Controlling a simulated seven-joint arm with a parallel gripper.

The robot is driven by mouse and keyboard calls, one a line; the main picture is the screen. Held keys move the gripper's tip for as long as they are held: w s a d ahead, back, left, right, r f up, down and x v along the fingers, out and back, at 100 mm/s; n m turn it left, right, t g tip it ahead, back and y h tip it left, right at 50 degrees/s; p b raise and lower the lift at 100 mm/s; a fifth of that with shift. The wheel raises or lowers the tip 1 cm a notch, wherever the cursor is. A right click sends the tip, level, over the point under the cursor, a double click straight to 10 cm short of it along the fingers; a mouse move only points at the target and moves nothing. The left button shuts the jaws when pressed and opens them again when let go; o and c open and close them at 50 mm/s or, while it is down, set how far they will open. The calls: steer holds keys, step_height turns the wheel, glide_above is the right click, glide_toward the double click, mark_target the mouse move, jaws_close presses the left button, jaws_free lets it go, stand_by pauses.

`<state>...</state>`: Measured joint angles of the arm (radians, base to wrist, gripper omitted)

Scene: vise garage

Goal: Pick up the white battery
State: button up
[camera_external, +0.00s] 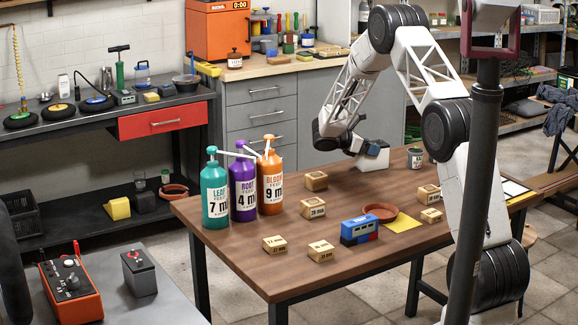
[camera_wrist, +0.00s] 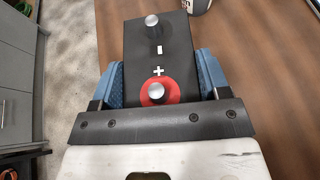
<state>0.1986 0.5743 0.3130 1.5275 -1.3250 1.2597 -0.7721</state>
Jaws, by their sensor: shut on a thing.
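The white battery (camera_external: 374,161) is at the far edge of the brown table, below my gripper (camera_external: 371,147). In the wrist view the battery's dark top (camera_wrist: 163,57) shows a plus mark with a red-ringed metal post and a minus mark with another post. The blue fingers of my gripper (camera_wrist: 159,78) press on both sides of the battery, so it is shut on it. The battery looks upright, at or close to the tabletop. I cannot tell whether its base touches the wood.
On the table (camera_external: 240,262) stand teal (camera_external: 215,195), purple (camera_external: 243,187) and orange (camera_external: 270,182) bottles, several wooden blocks, a blue box (camera_external: 359,230) and a terracotta saucer (camera_external: 380,212). A small can (camera_external: 415,158) stands right of the battery. A dark battery (camera_external: 138,273) stands on the left bench.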

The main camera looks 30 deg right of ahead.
steer(key=shift+r, duration=0.1)
steer(key=c, duration=0.3)
steer(key=shift+r, duration=0.15)
steer(key=shift+r, duration=1.7)
steer(key=s+a, duration=0.2)
steer(key=s, duration=0.5)
steer(key=s+a+r, duration=0.1)
steer(key=s+a, duration=0.2)
steer(key=s, duration=0.5)
steer(key=shift+a, duration=0.35)
steer(key=shift+r, duration=0.1)
